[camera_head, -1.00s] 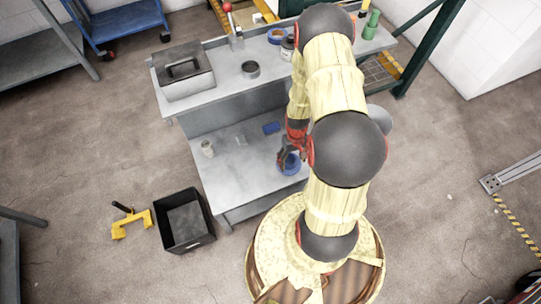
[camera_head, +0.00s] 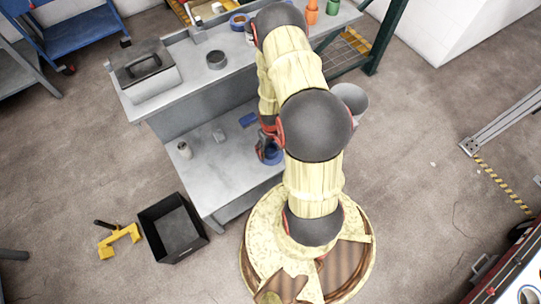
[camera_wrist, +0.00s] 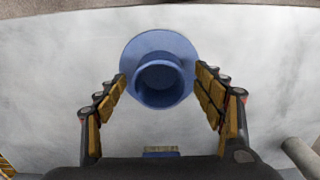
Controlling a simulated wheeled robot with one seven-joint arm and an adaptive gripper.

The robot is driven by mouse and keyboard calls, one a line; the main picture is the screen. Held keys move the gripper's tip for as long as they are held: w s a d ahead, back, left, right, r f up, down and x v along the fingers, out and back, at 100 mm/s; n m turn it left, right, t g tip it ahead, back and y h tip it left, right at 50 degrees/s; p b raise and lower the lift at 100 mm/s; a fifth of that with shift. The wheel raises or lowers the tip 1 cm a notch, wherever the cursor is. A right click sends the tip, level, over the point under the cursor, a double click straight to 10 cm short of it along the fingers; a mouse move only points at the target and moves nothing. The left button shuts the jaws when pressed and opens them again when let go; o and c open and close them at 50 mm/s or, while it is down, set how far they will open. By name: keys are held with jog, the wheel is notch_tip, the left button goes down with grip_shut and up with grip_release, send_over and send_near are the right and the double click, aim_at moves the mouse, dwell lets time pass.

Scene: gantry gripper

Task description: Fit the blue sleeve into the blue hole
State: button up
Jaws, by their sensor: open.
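A blue flanged sleeve (camera_wrist: 142,52) stands on the grey lower bench in the wrist view, its round opening facing the camera. Its wide round flange lies around a shorter raised collar. My gripper (camera_wrist: 160,85) is open, with one finger on each side of the collar, and nothing is held between them. I cannot tell whether the fingers touch the sleeve. In the head view my gripper (camera_head: 267,141) is beside the blue sleeve (camera_head: 273,156), partly hidden by my arm. No blue hole can be clearly made out.
A black crate (camera_head: 172,228) stands on the floor.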

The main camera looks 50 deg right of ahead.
jog(key=shift+f, duration=0.1)
jog(key=shift+c, duration=1.4)
jog(key=c, duration=1.1)
jog(key=shift+c, duration=0.2)
